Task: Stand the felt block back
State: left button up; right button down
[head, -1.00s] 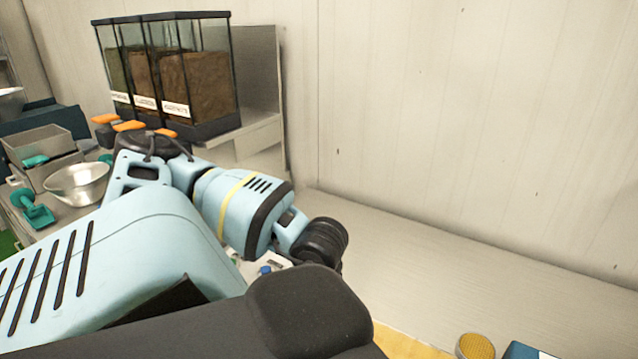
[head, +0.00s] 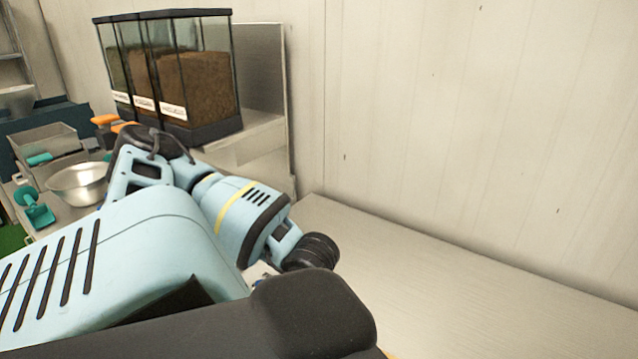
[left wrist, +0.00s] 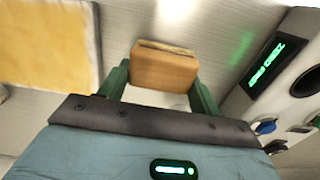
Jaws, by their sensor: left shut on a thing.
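In the left wrist view the felt block (left wrist: 165,68) shows as an orange-brown wooden block with a pale layer along its far edge. My left gripper (left wrist: 163,75) is shut on it, with one green finger at each side. The block is over or on a pale grey surface; I cannot tell whether it touches that surface. In the head view my left arm hides the gripper and the block. My right gripper is in neither view.
In the left wrist view a yellow board (left wrist: 48,45) lies left and a device with a lit green display (left wrist: 268,65) stands right. In the head view, clear bins (head: 200,85) and a metal bowl (head: 78,184) are left; the pale worktop (head: 430,270) right is clear.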

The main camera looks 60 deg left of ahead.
pick_arm(q)
jog(key=shift+f, duration=0.6)
jog(key=shift+w+d+r, duration=0.1)
jog(key=shift+w+d, duration=0.05)
jog(key=shift+w, duration=0.05)
jog(key=shift+s, duration=0.2)
jog(key=o, duration=1)
jog(key=shift+w, duration=0.15)
jog(key=shift+c, duration=0.2)
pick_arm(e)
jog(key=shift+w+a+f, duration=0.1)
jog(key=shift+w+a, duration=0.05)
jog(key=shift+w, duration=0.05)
